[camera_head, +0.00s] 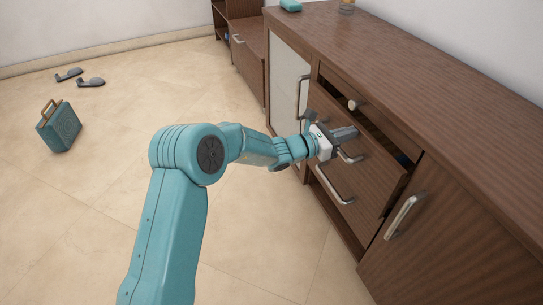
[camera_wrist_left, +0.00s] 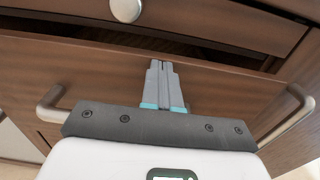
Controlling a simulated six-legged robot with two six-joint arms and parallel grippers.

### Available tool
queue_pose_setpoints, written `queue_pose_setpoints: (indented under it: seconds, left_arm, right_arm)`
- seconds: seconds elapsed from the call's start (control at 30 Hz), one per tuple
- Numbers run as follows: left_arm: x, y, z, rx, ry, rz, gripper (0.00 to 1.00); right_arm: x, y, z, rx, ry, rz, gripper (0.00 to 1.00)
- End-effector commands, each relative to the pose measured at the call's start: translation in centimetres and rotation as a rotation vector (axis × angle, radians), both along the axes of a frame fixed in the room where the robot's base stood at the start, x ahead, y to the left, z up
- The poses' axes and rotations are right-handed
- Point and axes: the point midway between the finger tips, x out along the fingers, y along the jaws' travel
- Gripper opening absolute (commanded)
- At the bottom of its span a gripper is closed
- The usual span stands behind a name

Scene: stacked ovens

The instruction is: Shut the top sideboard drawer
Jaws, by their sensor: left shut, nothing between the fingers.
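The brown wooden sideboard (camera_head: 450,75) has a narrow front with a round knob (camera_head: 352,104) just under its top; the knob also shows in the wrist view (camera_wrist_left: 126,10). Below it, a drawer front (camera_head: 377,172) stands out from the sideboard, with a dark gap behind its upper edge. That gap shows in the wrist view too. A metal handle (camera_head: 350,157) is on this front, partly hidden by my gripper. My left gripper (camera_head: 354,132) is shut and empty, with its fingertips (camera_wrist_left: 162,64) at the upper part of the protruding front. I cannot tell whether they touch it.
Another drawer handle (camera_head: 333,186) is lower down. A cupboard door with a handle (camera_head: 402,216) is at the right, and a pale door (camera_head: 288,80) at the left.

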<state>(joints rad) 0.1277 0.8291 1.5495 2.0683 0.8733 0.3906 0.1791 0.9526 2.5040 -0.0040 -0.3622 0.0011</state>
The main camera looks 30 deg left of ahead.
Motion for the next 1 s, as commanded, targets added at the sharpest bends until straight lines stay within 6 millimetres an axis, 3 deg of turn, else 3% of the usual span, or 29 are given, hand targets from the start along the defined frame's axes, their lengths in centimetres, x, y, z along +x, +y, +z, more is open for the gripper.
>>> queue_pose_setpoints:
  seconds: [0.33,1.0]
  left_arm:
    - [2.2,-1.7,0.0,0.000,-0.001,0.000,0.00]
    - [2.5,-1.7,0.4,-0.006,-0.005,0.001,0.00]
  right_arm:
    - [0.0,0.0,-0.2,0.000,-0.001,-0.001,0.43]
    - [0.0,0.0,-0.1,0.000,-0.001,-0.001,0.43]
